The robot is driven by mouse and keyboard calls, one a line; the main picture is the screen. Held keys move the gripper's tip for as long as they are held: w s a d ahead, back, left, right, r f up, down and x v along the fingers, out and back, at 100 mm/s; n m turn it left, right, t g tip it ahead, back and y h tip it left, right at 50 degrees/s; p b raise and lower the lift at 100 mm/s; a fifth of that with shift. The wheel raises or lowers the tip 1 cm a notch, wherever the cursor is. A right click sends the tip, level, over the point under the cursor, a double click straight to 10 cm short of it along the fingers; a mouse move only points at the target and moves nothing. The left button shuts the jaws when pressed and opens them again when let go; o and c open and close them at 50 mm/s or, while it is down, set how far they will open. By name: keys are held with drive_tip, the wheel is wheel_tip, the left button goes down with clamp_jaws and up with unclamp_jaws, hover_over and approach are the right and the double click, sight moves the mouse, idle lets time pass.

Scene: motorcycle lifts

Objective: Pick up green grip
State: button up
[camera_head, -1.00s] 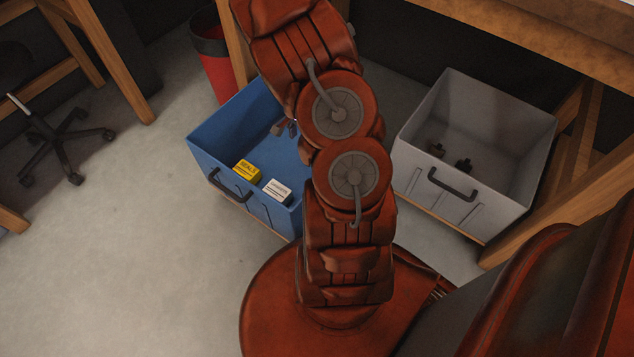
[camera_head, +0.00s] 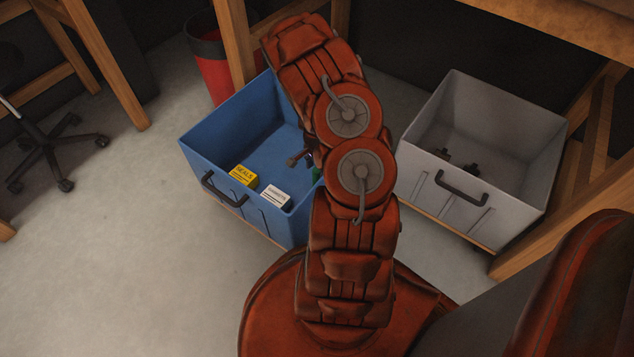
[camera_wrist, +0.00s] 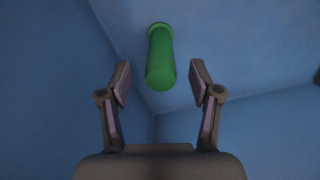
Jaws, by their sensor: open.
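The green grip (camera_wrist: 160,58) is a short green cylinder with a flanged end, lying in the blue bin. In the wrist view it is centred just beyond my open fingers, apart from them. In the head view only a sliver of the green grip (camera_head: 317,174) shows beside my arm. My gripper (camera_wrist: 160,84) is open and empty, inside the blue bin (camera_head: 226,178). In the head view my gripper (camera_head: 300,157) is mostly hidden by my arm.
A yellow box (camera_head: 243,175) and a white box (camera_head: 276,194) lie in the blue bin near its handle. A grey bin (camera_head: 490,150) with dark parts (camera_head: 470,169) stands to the right. A red waste bin (camera_head: 214,74) and wooden table legs (camera_head: 236,45) are behind.

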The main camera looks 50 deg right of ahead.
drive_tip(key=shift+f, duration=1.2)
drive_tip(key=shift+c, duration=0.2)
clamp_jaws()
